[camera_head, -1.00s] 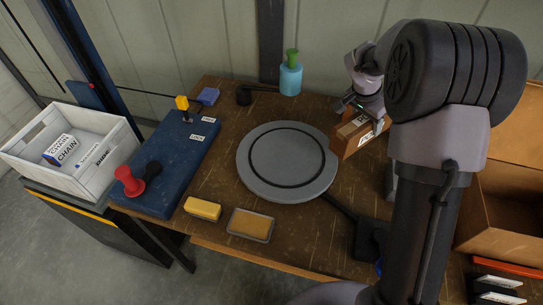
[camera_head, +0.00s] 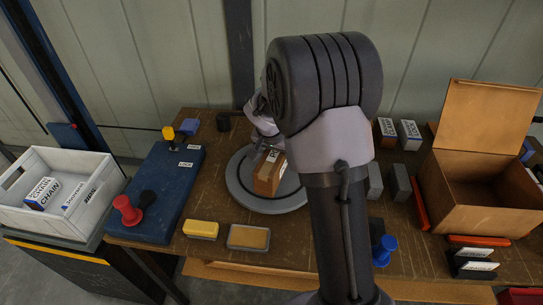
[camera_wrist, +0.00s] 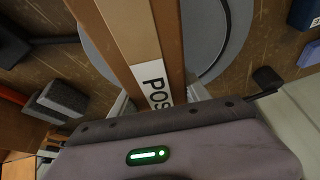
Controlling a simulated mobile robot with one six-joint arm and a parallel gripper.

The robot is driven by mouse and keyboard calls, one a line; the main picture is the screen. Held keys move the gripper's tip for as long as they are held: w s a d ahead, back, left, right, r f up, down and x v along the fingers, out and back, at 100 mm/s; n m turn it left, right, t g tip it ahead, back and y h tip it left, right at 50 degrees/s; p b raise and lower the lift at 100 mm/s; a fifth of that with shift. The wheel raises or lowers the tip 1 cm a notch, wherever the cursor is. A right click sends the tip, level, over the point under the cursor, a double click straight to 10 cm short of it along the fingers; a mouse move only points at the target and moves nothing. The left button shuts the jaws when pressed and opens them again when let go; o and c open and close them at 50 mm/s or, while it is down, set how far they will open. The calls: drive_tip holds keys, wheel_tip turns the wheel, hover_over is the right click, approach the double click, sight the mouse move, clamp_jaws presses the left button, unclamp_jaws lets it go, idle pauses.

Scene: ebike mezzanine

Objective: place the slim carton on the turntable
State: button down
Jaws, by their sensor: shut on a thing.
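The slim carton (camera_head: 266,182) is brown with a white label. It stands roughly upright over the grey round turntable (camera_head: 238,190) in the head view. My gripper (camera_head: 270,154) is shut on its upper part, and my arm hides part of the turntable. In the wrist view the carton (camera_wrist: 143,38) runs away from my gripper (camera_wrist: 158,98), with label letters "POS" showing. The turntable (camera_wrist: 207,62) lies behind it on both sides. I cannot tell whether the carton's base touches the turntable.
A yellow block (camera_head: 201,229) and a sponge tray (camera_head: 248,238) lie in front of the turntable. A blue board (camera_head: 165,180) is to the left, beside a white crate (camera_head: 98,208). An open cardboard box (camera_head: 480,205) and small cartons (camera_head: 410,135) stand right.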

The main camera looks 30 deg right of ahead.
drive_tip(key=w, duration=0.3)
drive_tip(key=shift+w+d+f, duration=0.1)
drive_tip(key=shift+d+f, duration=0.05)
drive_tip(key=shift+w+f+b, duration=0.1)
drive_tip(key=shift+f+b, duration=0.45)
drive_tip(key=shift+f, duration=1.2)
drive_tip(key=shift+f, duration=0.15)
drive_tip(key=c, duration=0.5)
unclamp_jaws()
